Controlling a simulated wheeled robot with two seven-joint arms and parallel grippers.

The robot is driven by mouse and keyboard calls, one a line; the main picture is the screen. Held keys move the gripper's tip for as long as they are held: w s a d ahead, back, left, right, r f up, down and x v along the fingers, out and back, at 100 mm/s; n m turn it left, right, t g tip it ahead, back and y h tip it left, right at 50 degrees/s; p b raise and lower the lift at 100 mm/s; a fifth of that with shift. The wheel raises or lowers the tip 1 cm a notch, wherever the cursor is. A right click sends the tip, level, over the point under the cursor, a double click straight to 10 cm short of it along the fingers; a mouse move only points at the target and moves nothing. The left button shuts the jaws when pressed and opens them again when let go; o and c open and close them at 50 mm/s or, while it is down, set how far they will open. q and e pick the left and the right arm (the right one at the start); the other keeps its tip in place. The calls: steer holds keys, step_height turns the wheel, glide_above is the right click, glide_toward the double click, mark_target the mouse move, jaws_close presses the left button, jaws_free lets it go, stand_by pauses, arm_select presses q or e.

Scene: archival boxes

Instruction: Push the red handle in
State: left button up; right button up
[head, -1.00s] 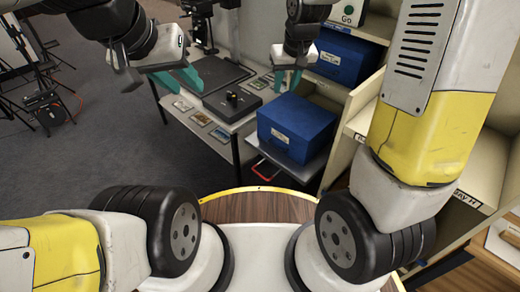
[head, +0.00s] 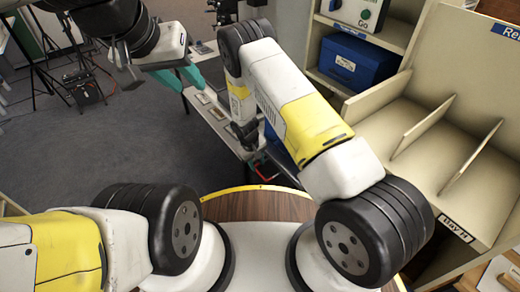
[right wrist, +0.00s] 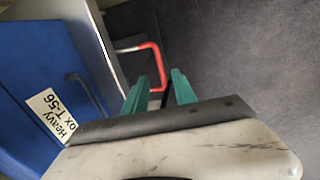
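The red handle (right wrist: 158,62) is a bent bar with a pale section, standing out beside the grey tray edge (right wrist: 103,45) in the right wrist view. A small part of the red handle shows in the head view (head: 260,163). My right gripper (right wrist: 160,88) is open, with its two green fingers apart. The near end of the red bar appears between the fingertips; I cannot tell whether they touch. In the head view my right arm hides its fingers. My left gripper (head: 180,77) is open and empty, above the floor at upper left.
A blue box (right wrist: 35,65) with a label and dark handle sits beside the red handle. Another blue box (head: 352,62) stands on a shelf, below a control box with a green button (head: 365,14). Beige shelving (head: 440,110) fills the right. The grey floor (head: 120,150) is clear at left.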

mark_target(261, 175)
steer(key=f, duration=0.4)
steer(key=d+f, duration=0.1)
steer(key=f, duration=0.2)
steer(key=shift+w+d, duration=0.1)
steer(key=shift+w, duration=0.3)
jaws_close()
stand_by(1.0)
